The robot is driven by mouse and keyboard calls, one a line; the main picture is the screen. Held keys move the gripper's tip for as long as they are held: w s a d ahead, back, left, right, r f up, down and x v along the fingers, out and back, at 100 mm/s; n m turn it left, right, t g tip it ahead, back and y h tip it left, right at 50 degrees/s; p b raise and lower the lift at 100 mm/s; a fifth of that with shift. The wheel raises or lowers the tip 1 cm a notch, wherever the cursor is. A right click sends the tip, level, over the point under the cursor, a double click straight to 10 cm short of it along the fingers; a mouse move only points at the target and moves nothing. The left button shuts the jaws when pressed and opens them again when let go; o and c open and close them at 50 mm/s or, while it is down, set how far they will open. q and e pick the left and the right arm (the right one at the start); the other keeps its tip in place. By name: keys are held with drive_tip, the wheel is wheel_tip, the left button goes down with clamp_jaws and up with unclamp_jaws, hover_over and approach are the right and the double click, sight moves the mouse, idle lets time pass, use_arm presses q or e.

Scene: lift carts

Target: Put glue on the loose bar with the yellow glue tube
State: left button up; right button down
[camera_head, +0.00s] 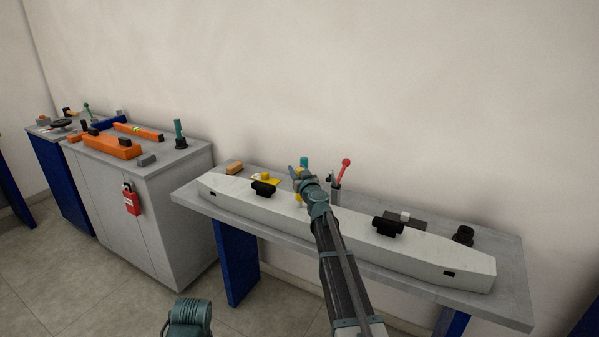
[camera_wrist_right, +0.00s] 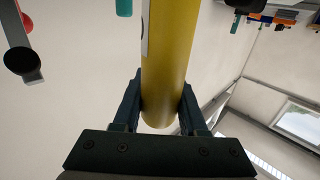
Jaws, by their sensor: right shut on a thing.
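My right gripper (camera_head: 301,178) is over the middle of the workbench and is shut on the yellow glue tube. In the right wrist view the tube (camera_wrist_right: 168,60) stands between the two fingers (camera_wrist_right: 160,108) and runs out of the top of the picture. In the head view the gripper and arm mostly hide the tube. A long pale bar (camera_head: 345,226) with tapered ends lies along the bench below the gripper; I cannot tell if it is the loose bar. Whether the tube touches it is hidden.
The grey workbench (camera_head: 512,305) also bears black clamps (camera_head: 388,226), a red-handled tool (camera_head: 342,172), a yellow item (camera_head: 265,177), a tan block (camera_head: 234,168) and a black cup (camera_head: 463,236). A grey cabinet (camera_head: 170,195) with orange parts (camera_head: 112,147) stands to the left. Bare floor lies in front.

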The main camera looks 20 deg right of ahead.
drive_tip(key=shift+w+a, duration=0.25)
drive_tip(key=shift+a, duration=0.1)
drive_tip(key=shift+s+d, duration=0.1)
drive_tip(key=shift+s+d, duration=1.45)
drive_tip(key=shift+s, duration=0.1)
drive_tip(key=shift+s+d, duration=0.45)
drive_tip(key=shift+s, duration=0.2)
drive_tip(key=shift+s+d, duration=0.95)
drive_tip(key=shift+s, duration=0.15)
